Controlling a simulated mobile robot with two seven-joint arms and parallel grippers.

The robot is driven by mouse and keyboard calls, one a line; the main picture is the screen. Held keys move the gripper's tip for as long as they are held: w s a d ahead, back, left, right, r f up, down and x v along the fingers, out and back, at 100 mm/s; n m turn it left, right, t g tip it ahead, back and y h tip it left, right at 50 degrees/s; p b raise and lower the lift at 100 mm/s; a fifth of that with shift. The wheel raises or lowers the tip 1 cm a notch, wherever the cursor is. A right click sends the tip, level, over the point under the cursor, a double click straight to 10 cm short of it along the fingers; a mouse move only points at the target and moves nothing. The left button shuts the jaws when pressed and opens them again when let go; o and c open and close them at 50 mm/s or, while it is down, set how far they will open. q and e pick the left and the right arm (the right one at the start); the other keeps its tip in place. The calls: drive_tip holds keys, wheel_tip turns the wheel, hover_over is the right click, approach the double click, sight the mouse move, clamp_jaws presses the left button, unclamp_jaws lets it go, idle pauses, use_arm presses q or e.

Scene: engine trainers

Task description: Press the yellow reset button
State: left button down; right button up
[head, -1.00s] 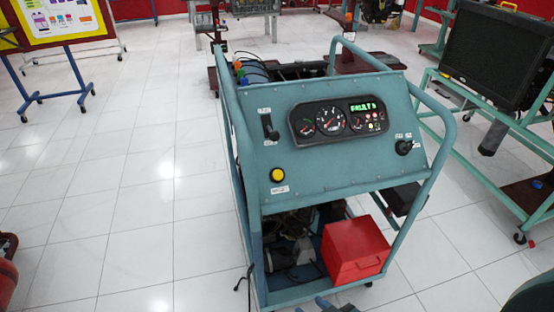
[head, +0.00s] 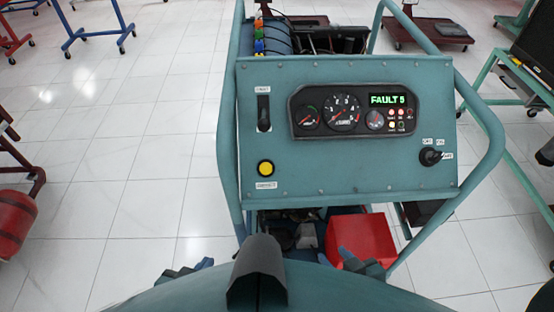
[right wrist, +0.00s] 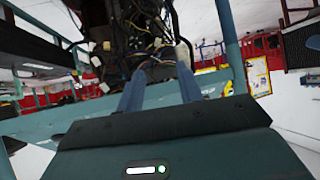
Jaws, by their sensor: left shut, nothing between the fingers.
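The yellow reset button (head: 265,168) is a round button in a dark ring at the lower left of the teal sloped panel (head: 340,185), above a small white label. It is unobstructed, and nothing touches it. My left gripper (head: 190,268) is shut and empty, low in the head view, below and left of the button and apart from it. My right gripper (head: 350,262) is low in front of the red box. In the right wrist view its two blue fingers (right wrist: 160,92) stand apart with nothing gripped between them.
The panel carries a gauge cluster (head: 355,108) with a green "FAULT 5" display, a black lever (head: 264,112) above the button and a key switch (head: 430,156) at right. Teal tube rails (head: 228,150) flank it. A red box (head: 362,238) sits below.

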use_arm(q)
drive_tip(key=m+t+h+b, duration=0.1)
drive_tip(key=m+t+h, duration=0.15)
drive_tip(key=m, duration=0.55)
approach(266, 168)
drive_tip(key=s+a+f, duration=0.3)
drive_tip(key=a+f, duration=0.1)
drive_tip(key=w+d+r+m+h+b, duration=0.1)
drive_tip(key=w+d+r+m+h, duration=0.1)
drive_tip(key=d+r+m, duration=0.5)
wheel_tip(266, 168, up, 3)
drive_tip(key=m+g+h, duration=0.1)
drive_tip(key=m, duration=0.4)
drive_tip(key=shift+w, duration=0.2)
use_arm(e)
drive_tip(key=shift+a+f+y, duration=0.1)
drive_tip(key=shift+a+y, duration=0.2)
drive_tip(key=shift+a, duration=0.15)
use_arm(q)
drive_tip(key=shift+r, duration=0.1)
